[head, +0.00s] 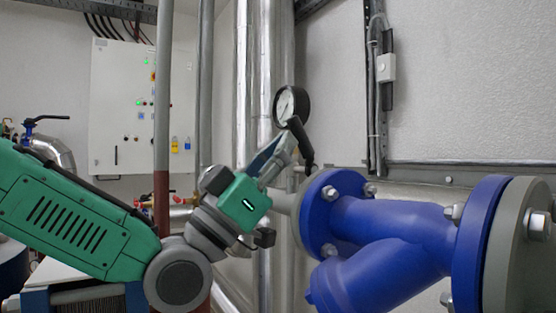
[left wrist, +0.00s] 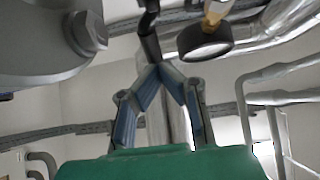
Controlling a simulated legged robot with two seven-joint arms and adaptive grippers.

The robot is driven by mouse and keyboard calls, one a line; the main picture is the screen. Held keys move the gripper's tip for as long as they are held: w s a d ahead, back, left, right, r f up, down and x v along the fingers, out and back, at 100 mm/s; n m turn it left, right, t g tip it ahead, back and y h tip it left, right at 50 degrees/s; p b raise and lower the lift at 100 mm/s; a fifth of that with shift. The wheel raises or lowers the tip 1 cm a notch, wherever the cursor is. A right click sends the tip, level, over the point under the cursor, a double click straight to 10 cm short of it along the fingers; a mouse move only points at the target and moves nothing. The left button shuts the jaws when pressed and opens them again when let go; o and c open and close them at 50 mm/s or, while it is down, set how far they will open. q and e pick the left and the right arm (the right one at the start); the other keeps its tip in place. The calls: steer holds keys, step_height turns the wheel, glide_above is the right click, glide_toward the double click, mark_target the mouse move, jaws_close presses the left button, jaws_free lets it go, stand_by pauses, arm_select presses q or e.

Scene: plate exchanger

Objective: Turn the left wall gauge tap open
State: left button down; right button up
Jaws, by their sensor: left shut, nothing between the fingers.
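The wall gauge (head: 291,105) has a black rim and a white face and sits on the pipework in the middle of the head view. A black curved piece, which looks like its tap handle (head: 302,142), hangs just below it. My left gripper (head: 287,142) reaches up from the left, its fingertips close beside this piece. In the left wrist view the fingers (left wrist: 160,70) meet at their tips with nothing between them. The black piece (left wrist: 150,35) is just past the tips, and the gauge (left wrist: 205,42) is to the right. I cannot tell whether they touch. My right gripper is not in view.
A large blue flanged valve body (head: 390,235) fills the right, close to the gripper. A big bolt and flange (left wrist: 85,35) stand upper left in the left wrist view. Vertical pipes (head: 205,90) and a white control cabinet (head: 120,75) stand behind my left arm.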

mark_target(298, 148)
arm_select(q)
steer(key=shift+d+r, duration=0.2)
steer(key=shift+r, duration=0.35)
steer(key=shift+w+d+r+b, duration=0.25)
steer(key=shift+w+b, duration=0.1)
steer(key=shift+b, duration=0.15)
steer(key=shift+b+x, duration=0.5)
steer(key=shift+x, duration=0.3)
steer(key=shift+d+f, duration=0.1)
steer(key=shift+d, duration=0.1)
